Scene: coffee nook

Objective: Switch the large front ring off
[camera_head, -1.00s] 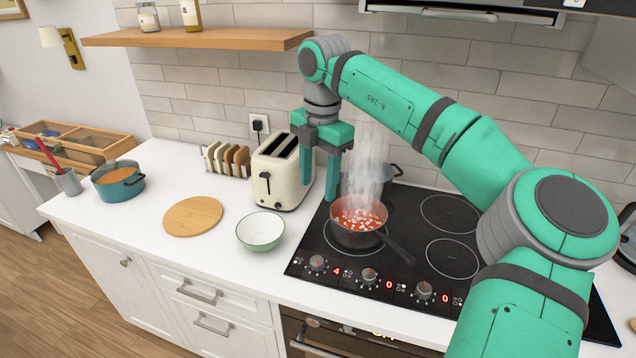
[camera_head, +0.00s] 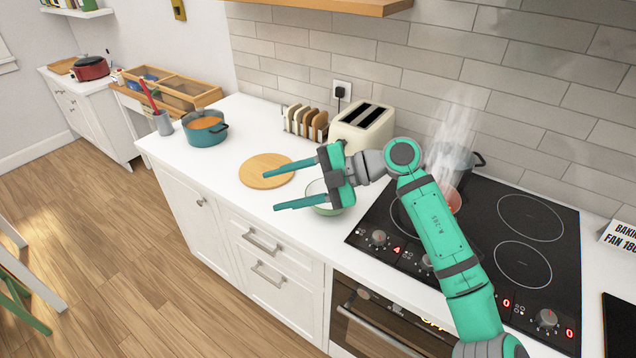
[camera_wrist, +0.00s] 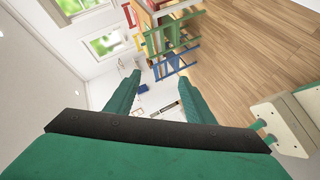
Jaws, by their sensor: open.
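The black hob (camera_head: 480,225) has several knobs along its front edge. The leftmost knob (camera_head: 379,238) has a lit red 4 (camera_head: 396,250) beside it. Another knob (camera_head: 427,262) is partly behind my arm, and a right knob (camera_head: 548,317) stands between two red 0s. The steaming pot (camera_head: 453,201) with red contents is mostly hidden by my arm; part of the front left ring shows beside it. My gripper (camera_head: 270,189) is open and empty, pointing left above the counter, well left of the knobs. In the wrist view its fingers (camera_wrist: 158,100) are apart with nothing between.
A round board (camera_head: 267,170), teal pot (camera_head: 205,129), toast rack (camera_head: 304,122) and cream toaster (camera_head: 362,128) are on the white counter. A dark pot (camera_head: 466,160) is at the hob's back. The floor at left has clear room.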

